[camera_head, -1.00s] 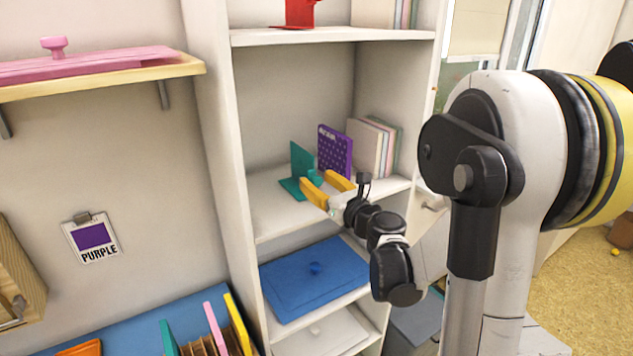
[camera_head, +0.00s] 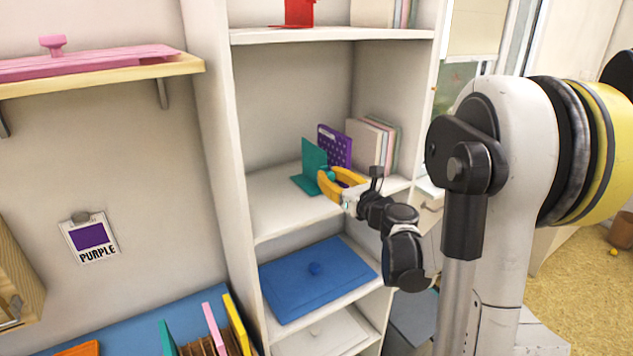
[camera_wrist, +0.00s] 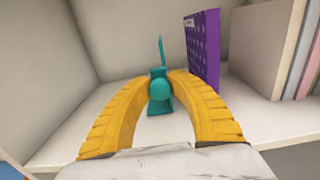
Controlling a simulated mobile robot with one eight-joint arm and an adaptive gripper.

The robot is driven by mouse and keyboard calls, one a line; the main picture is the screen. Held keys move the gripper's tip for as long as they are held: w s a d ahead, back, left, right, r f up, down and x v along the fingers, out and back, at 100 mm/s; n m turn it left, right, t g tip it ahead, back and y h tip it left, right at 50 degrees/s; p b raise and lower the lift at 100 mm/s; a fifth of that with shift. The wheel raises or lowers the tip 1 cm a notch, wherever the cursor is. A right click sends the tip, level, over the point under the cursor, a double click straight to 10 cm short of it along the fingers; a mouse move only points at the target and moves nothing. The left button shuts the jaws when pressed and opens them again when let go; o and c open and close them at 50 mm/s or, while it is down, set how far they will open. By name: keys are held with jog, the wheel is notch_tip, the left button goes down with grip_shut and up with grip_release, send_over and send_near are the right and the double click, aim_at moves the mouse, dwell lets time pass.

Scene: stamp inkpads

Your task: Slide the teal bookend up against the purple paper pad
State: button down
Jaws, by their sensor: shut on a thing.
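The teal bookend (camera_head: 313,158) stands upright on the middle shelf, its flat foot on the board. In the wrist view its upright plate (camera_wrist: 161,52) shows nearly edge-on. My gripper (camera_head: 326,173) has its yellow fingers closed around the round teal knob (camera_wrist: 160,89) on the bookend. The purple paper pad (camera_head: 337,147) stands to the right of the bookend. In the wrist view the pad (camera_wrist: 204,50) is apart from the plate, with a gap of bare wall and shelf between them. The bookend hides the pad's lower left part in the head view.
Several pale books (camera_head: 370,143) stand right of the pad. The shelf (camera_head: 275,205) is clear on the left. A blue lidded box (camera_head: 318,280) lies on the shelf below, and a red object (camera_head: 299,12) stands on the shelf above.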

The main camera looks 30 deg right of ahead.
jog(key=d+b, duration=0.1)
jog(key=d, duration=0.9)
jog(key=shift+w, duration=0.1)
jog(key=shift+a, duration=0.1)
jog(key=c, duration=1.2)
grip_release()
jog(key=s, duration=1.2)
jog(key=shift+s+d, duration=0.1)
jog(key=shift+d, duration=0.15)
